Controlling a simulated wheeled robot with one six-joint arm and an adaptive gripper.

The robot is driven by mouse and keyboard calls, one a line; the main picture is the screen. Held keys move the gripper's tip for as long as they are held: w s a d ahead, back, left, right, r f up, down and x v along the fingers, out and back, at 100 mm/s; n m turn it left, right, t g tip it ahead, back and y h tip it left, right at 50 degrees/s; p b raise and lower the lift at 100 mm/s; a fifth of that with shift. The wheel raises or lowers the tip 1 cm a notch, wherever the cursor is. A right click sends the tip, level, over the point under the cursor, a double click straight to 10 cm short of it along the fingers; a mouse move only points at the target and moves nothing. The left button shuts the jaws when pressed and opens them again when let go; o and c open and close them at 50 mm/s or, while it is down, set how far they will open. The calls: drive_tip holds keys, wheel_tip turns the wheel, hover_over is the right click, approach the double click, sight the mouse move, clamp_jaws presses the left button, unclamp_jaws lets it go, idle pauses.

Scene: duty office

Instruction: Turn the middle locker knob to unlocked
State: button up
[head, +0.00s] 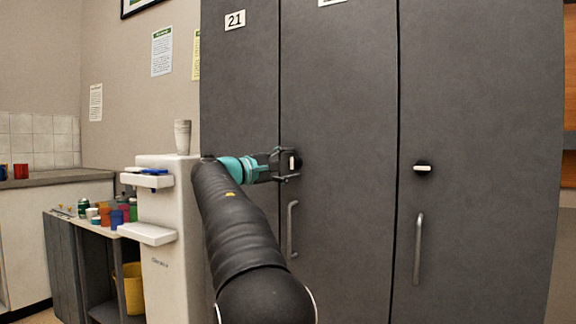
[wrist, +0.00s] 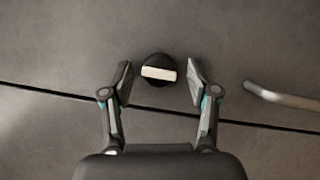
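The middle locker (head: 340,120) is a tall dark grey door with a round black knob that carries a white bar (head: 293,162). The bar stands about upright in the head view, along the door seam. In the wrist view the black knob (wrist: 158,70) sits between the fingertips, its white bar lying nearly in line with the seam. My gripper (head: 289,163) is open in front of this knob, one finger above and one below in the head view. It also shows in the wrist view (wrist: 160,80), with a gap between each fingertip and the knob.
The right locker's knob (head: 422,168) has its white bar level. Bar handles (head: 292,229) and (head: 418,248) stick out below the knobs. A white water dispenser (head: 165,235) with stacked cups (head: 182,136) stands left of my arm. A low shelf with several cups is farther left.

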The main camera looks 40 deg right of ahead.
drive_tip(key=shift+a, duration=0.1)
drive_tip(key=a+f, duration=0.1)
drive_tip(key=a, duration=1.1)
drive_tip(key=shift+d, duration=0.1)
